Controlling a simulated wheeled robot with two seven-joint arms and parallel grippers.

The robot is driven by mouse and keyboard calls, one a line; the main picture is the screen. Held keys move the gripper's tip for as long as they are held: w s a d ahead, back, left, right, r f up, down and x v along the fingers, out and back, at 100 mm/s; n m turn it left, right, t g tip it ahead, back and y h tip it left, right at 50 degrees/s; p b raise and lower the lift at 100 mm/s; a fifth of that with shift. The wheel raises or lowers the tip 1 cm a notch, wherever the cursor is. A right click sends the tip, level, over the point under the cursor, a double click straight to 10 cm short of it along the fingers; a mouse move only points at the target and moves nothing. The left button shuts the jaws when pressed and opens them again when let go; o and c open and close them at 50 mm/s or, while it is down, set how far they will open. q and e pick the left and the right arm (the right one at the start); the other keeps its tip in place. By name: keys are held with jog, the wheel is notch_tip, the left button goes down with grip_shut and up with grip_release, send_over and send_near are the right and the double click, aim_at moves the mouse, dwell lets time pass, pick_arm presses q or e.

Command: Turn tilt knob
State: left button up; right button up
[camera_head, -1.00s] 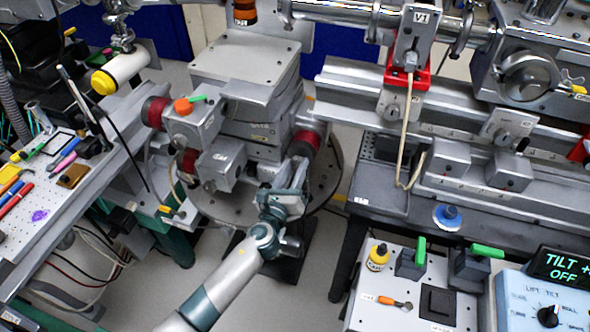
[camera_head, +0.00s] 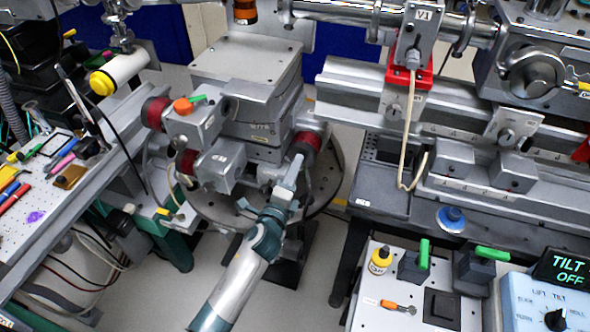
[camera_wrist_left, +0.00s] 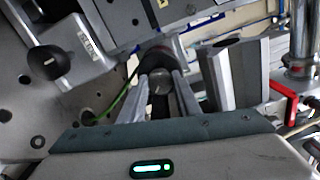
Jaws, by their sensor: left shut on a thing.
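A red and black round knob (camera_head: 306,144) sticks out from the right side of the grey stacked stage (camera_head: 245,110), low on the stack. My left gripper (camera_head: 298,165) reaches up to it from below, its fingers against the knob's near end. In the left wrist view the two fingers (camera_wrist_left: 160,92) lie on either side of a round metal end (camera_wrist_left: 159,80) of the knob, and the jaws are shut on it. The red body shows behind. The exact finger contact is partly hidden in the head view. My right gripper is not in view.
A control box (camera_head: 550,303) at lower right has a display reading "TILT" and "OFF". Another red-black knob (camera_head: 155,112) is on the stage's left. A rail bench (camera_head: 470,150) stands close on the right. A tool-covered table (camera_head: 45,215) is at left.

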pick_arm(q)
jog(key=n, duration=0.7)
jog(key=shift+n+p, duration=0.35)
jog(key=shift+n, duration=0.05)
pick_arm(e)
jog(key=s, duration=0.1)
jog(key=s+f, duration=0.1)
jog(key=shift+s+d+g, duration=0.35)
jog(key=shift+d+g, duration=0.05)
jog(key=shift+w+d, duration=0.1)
pick_arm(q)
jog(key=o, duration=1)
jog(key=shift+o, duration=0.2)
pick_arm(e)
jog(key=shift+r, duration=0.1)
